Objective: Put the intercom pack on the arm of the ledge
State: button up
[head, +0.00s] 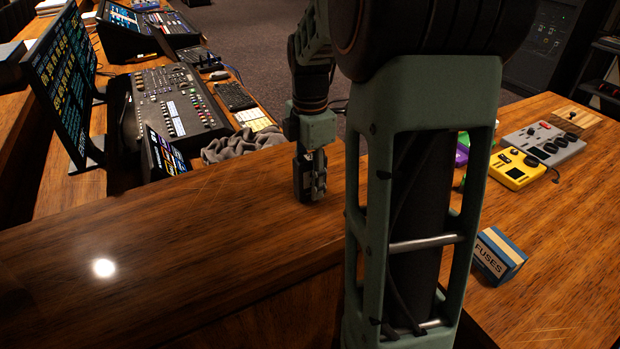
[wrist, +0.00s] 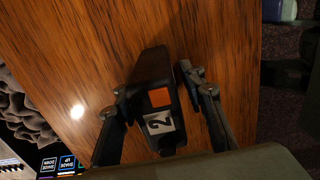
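The intercom pack (wrist: 150,75) is a dark block with an orange square and a white label reading 2 on the end facing the wrist camera. It is between the two fingers of my gripper (wrist: 153,80). The left finger is close against it, and a narrow strip of wood shows between it and the right finger. In the head view my gripper (head: 310,185) points down, low over the wooden ledge (head: 190,230), with the dark pack hardly distinguishable there. Whether the pack's underside touches the wood is hard to see.
A fuses box (head: 498,256), a yellow device (head: 516,169) and a grey pedal unit (head: 543,143) sit on the right wooden surface. A grey cloth (head: 240,145) lies behind the ledge, near a mixing console (head: 175,103) and a monitor (head: 62,80). The ledge's left part is clear.

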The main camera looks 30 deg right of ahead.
notch_tip(320, 180, up, 12)
jog(key=shift+r+p, duration=0.2)
jog(key=shift+p, duration=0.45)
dwell(0.5)
